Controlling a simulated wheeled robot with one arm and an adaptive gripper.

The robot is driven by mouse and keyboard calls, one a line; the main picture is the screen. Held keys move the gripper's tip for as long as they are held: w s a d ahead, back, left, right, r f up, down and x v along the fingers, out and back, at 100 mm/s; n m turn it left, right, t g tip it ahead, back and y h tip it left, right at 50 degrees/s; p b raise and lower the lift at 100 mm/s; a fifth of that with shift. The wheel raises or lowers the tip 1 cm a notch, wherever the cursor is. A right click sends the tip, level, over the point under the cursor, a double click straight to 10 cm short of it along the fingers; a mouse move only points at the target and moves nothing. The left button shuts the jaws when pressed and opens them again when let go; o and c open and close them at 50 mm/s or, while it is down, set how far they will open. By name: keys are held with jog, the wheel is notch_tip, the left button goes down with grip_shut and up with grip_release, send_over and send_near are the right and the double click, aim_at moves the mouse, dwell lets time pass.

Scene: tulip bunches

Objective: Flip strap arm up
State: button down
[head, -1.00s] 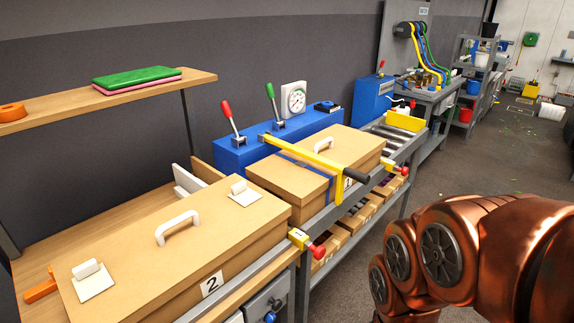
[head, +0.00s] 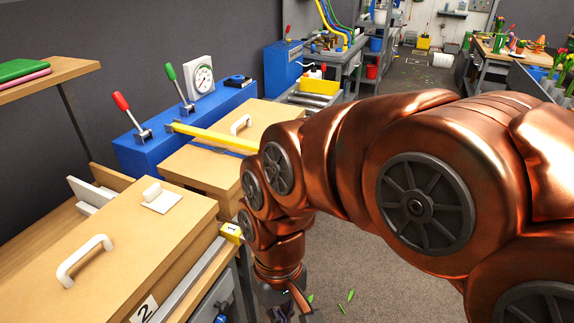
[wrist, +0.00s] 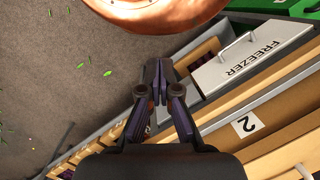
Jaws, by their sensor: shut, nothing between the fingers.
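The yellow strap arm (head: 212,137) lies lowered across the cardboard box (head: 200,168) beside the blue machine (head: 150,148). Its far end is at the machine; its black handle end is hidden behind my copper arm in the head view. My gripper (head: 290,304) hangs low in front of the bench, partly cut off by the frame's bottom edge. In the wrist view my gripper (wrist: 158,68) is shut and empty, pointing past the bench's side, apart from the strap arm.
A nearer box marked 2 (head: 120,235) has a white handle. Red (head: 125,106) and green (head: 176,80) levers and a gauge (head: 200,76) rise from the machine. The wrist view shows a FREEZER drawer (wrist: 248,55). Open floor (head: 385,290) lies right of the bench.

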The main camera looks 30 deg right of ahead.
jog(key=w+a+m+y+b, duration=0.45)
jog(key=w+a+y, duration=0.2)
jog(key=w, duration=0.35)
jog(key=w+d+m+t+y+b, duration=0.5)
jog(key=w+d+m+t+y, duration=0.3)
jog(key=w+d, duration=0.55)
jog(key=w+d+f+m+t+h+b, duration=0.1)
jog(key=d+f+m+t, duration=0.1)
jog(key=d, duration=0.6)
jog(key=w+d+f+m+t+h+b, duration=0.1)
jog(key=d+f+m+t, duration=0.1)
jog(key=d+m+t, duration=0.3)
jog(key=w+d+f+m+t+h+b, duration=0.1)
jog(key=w+d+f+m+t+h, duration=0.1)
jog(key=d+m+t, duration=0.2)
jog(key=d+m, duration=0.3)
jog(key=d, duration=0.5)
jog(key=shift+d+f+b, duration=0.25)
jog(key=shift+d+b, duration=0.05)
jog(key=shift+d, duration=0.05)
